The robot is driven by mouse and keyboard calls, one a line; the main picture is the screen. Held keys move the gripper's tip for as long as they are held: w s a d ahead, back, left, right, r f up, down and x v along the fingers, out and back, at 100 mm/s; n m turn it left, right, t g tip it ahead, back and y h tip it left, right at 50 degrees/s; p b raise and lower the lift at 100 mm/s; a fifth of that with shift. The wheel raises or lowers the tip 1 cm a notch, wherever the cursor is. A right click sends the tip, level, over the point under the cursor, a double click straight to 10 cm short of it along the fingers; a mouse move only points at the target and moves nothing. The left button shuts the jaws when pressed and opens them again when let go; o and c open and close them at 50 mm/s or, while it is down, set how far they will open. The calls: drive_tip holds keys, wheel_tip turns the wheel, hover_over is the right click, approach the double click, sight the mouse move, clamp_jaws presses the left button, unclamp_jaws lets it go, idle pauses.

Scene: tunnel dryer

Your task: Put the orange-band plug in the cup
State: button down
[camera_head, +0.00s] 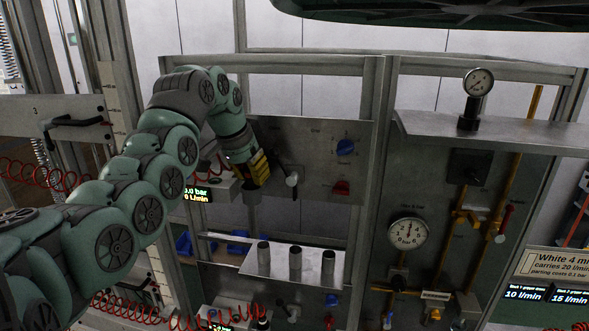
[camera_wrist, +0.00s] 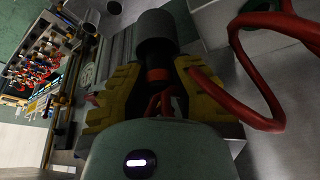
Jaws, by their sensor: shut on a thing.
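My gripper (camera_head: 254,171) has yellow fingers and is shut on a dark grey cylindrical plug (camera_wrist: 157,38), with an orange-red band (camera_wrist: 158,75) between the fingers. In the head view a grey end shows below the fingers, in front of the grey panel. A red hose (camera_wrist: 262,122) loops beside the plug in the wrist view. Three grey open-topped cylinders stand on a metal shelf (camera_head: 281,273), lower right of my gripper: left (camera_head: 263,255), middle (camera_head: 295,264) and right (camera_head: 328,268). I cannot tell which is the cup.
Blue bins (camera_head: 238,242) lie behind the shelf. A metal post (camera_head: 366,160) rises at right, beyond it a dial gauge (camera_head: 408,234).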

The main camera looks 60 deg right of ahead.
drive_tip(key=shift+s+f, duration=0.1)
drive_tip(key=shift+f, duration=0.1)
drive_tip(key=shift+f+b, duration=0.2)
drive_tip(key=shift+b, duration=0.1)
drive_tip(key=c, duration=1)
unclamp_jaws()
drive_tip(key=shift+r, duration=0.1)
